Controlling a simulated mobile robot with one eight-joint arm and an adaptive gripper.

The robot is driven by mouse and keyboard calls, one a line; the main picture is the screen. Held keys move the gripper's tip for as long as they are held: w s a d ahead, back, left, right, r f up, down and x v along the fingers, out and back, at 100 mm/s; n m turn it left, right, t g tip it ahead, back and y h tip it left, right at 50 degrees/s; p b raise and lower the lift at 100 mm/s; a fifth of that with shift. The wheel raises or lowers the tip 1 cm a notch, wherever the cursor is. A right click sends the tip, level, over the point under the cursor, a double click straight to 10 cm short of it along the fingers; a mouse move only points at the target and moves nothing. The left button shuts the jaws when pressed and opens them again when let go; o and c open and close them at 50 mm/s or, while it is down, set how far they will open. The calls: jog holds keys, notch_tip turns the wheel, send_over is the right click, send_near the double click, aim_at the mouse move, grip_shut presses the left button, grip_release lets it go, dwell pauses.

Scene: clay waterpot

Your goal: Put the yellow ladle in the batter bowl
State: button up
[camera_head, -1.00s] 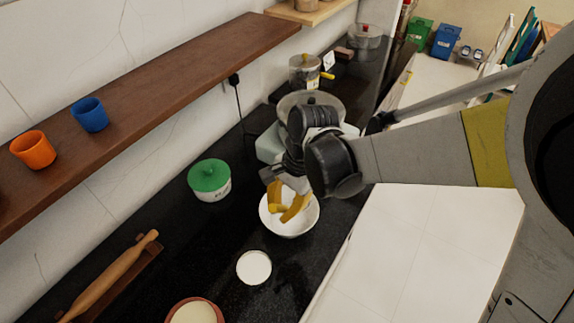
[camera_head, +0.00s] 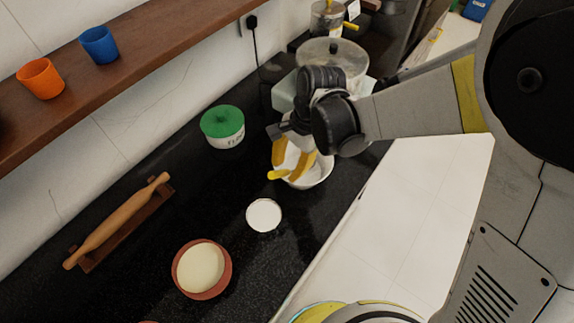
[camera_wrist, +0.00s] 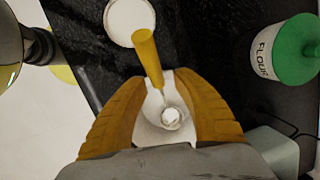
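The yellow ladle (camera_wrist: 147,55) lies in the white bowl (camera_wrist: 146,133), its yellow handle sticking out over the rim and its metal cup inside. The handle also shows in the head view (camera_head: 278,175). The white bowl (camera_head: 322,178) is on the black counter, partly hidden by my gripper. My gripper (camera_wrist: 163,85) is over this bowl with its yellow fingers wide apart, one on each side of the ladle, apart from it and empty. In the head view my gripper (camera_head: 286,172) covers part of the bowl. A terracotta bowl (camera_head: 226,276) of pale cream batter stands nearer the front.
A small white round dish (camera_head: 264,215) sits between the two bowls. A green-lidded flour jar (camera_head: 222,128) is beside the white bowl. A rolling pin (camera_head: 118,220) lies at the left. Cups stand on the wooden shelf (camera_head: 150,30). Black counter around the small dish is clear.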

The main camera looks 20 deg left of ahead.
jog(key=p+v, duration=0.4)
jog(key=v, duration=0.8)
jog(key=s+d+r+n+t, duration=0.2)
jog(key=d+r+t, duration=0.1)
jog(key=d, duration=0.6)
jog(key=s+d+r+n+t+h, duration=0.1)
jog(key=d+r+n+t, duration=0.1)
jog(key=d, duration=0.7)
jog(key=s+d+r+n+t+h, duration=0.1)
jog(key=s+d+r+n+t, duration=0.1)
jog(key=d, duration=0.7)
notch_tip(320, 180, up, 2)
jog(key=shift+s+d+r+t, duration=0.15)
jog(key=shift+s+d+t, duration=0.25)
jog(key=shift+t, duration=0.5)
